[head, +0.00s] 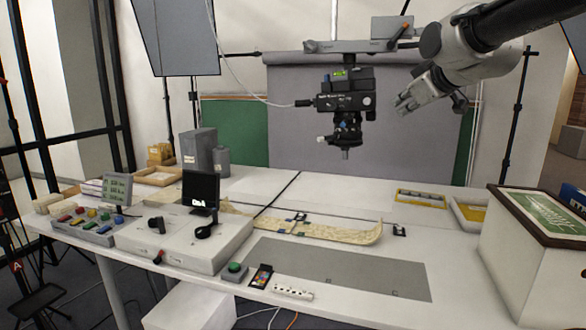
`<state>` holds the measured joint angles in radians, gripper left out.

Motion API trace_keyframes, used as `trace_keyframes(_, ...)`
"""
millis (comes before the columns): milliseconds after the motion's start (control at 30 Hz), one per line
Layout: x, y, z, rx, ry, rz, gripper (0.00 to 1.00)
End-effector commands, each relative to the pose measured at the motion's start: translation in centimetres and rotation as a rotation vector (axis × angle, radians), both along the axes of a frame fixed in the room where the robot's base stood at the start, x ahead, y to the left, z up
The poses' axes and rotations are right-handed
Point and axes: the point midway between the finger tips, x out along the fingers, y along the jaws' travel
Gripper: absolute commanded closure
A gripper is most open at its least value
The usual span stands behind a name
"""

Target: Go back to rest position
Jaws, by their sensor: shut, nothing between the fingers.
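My gripper (403,107) is at the upper right in the head view, at the end of my raised arm. It is high above the table (345,195), to the right of the hanging camera rig (345,100) and apart from it. The gripper points to the left and slightly down. Its fingers look small here, shut and with nothing between them. No part of the arm touches the table or anything on it.
A framed green sign (540,215) tops a white box at the right. A long pale strip (340,232) lies mid-table. A control console (180,238) with a small monitor (201,189) stands left. The grey mat (340,268) is bare.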

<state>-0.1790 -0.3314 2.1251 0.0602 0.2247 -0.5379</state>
Motion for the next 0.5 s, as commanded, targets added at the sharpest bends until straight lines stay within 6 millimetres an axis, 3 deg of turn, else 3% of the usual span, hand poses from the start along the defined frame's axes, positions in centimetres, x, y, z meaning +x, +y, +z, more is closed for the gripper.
trace_keyframes(33,-2.5,-0.8,-3.0,0.046,0.12,-0.041,1.0)
trace_keyframes(100,-6.5,-2.0,-7.2,0.11,0.296,-0.119,1.0)
trace_keyframes(200,-13.1,-4.0,-12.3,0.176,0.519,-0.25,1.0)
trace_keyframes(300,-19.7,-5.8,-16.2,0.218,0.697,-0.382,1.0)
trace_keyframes(400,-25.3,-7.3,-18.8,0.232,0.81,-0.48,1.0)
trace_keyframes(500,-28.6,-8.4,-20.0,0.236,0.821,-0.519,1.0)
